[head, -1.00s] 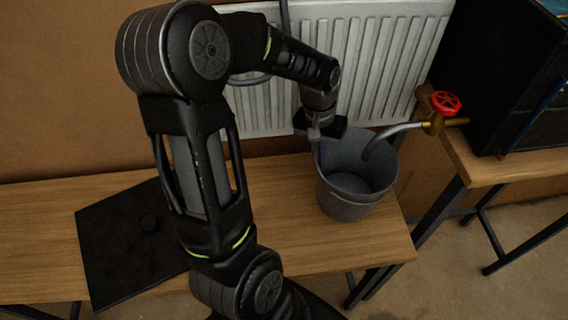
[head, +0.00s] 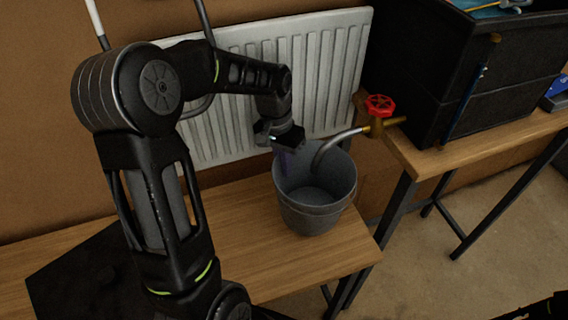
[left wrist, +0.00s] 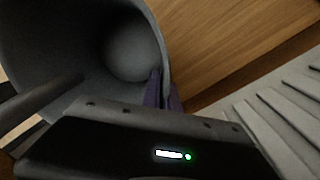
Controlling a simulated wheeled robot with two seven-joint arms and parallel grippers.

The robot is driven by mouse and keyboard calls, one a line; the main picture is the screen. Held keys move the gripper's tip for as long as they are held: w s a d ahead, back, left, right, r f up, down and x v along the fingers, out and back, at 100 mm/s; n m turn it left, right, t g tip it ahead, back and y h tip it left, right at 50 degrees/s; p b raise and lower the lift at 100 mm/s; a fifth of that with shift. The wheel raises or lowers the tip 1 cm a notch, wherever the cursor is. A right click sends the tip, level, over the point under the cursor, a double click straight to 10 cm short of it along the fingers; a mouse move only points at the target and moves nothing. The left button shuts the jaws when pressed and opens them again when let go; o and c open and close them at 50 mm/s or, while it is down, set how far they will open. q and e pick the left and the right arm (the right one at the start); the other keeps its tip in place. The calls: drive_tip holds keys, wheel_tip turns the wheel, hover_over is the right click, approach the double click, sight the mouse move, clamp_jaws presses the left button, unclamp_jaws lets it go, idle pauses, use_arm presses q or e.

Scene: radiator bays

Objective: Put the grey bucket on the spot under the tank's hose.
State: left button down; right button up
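The grey bucket (head: 318,212) is upright and appears to stand on the near wooden bench, close to its right end. The tank's hose (head: 335,143), a grey bent pipe, comes from a brass tap and its tip is over the bucket's mouth. My left gripper (head: 285,158) is at the bucket's left back rim. In the left wrist view its purple fingers (left wrist: 163,90) straddle the bucket wall (left wrist: 158,45), one inside and one outside, close against it. The spot under the hose is hidden by the bucket.
A red valve wheel (head: 380,105) sits on the tap by the black tank (head: 415,85), on a second bench (head: 440,158). A white radiator (head: 325,60) is behind the bucket. A black mat (head: 70,275) lies on the left of the near bench.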

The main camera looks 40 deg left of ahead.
sight(284, 182)
use_arm(q)
drive_tip(key=shift+f+b, duration=1.8)
drive_tip(key=shift+f, duration=1.05)
drive_tip(key=shift+f+b, duration=0.45)
drive_tip(key=shift+f, duration=0.15)
drive_tip(key=c, duration=1.6)
unclamp_jaws()
drive_tip(key=shift+o, duration=0.2)
wheel_tip(284, 182, up, 8)
drive_tip(key=b, duration=0.1)
drive_tip(key=shift+a, duration=0.45)
drive_tip(key=shift+f, duration=0.15)
